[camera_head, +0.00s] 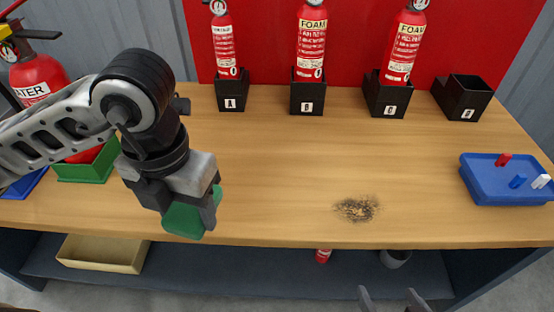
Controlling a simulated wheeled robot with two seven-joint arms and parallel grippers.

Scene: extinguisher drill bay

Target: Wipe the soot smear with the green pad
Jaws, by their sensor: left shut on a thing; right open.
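The soot smear (357,209) is a dark speckled patch near the front edge of the wooden bench, right of the middle. My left gripper (190,207) is shut on the green pad (187,219) near the bench's front edge, left of the smear. The pad is partly hidden by the fingers, and I cannot tell whether it touches the bench. My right gripper (393,300) is open and empty at the bottom edge of the view, in front of the bench. Only its fingertips show.
Black holders stand along the back of the wooden bench (290,170); three hold red extinguishers (312,40), and the rightmost holder (464,97) is empty. A blue tray (505,190) with small pegs sits at right. A green bin (90,170) is at left. The bench between pad and smear is clear.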

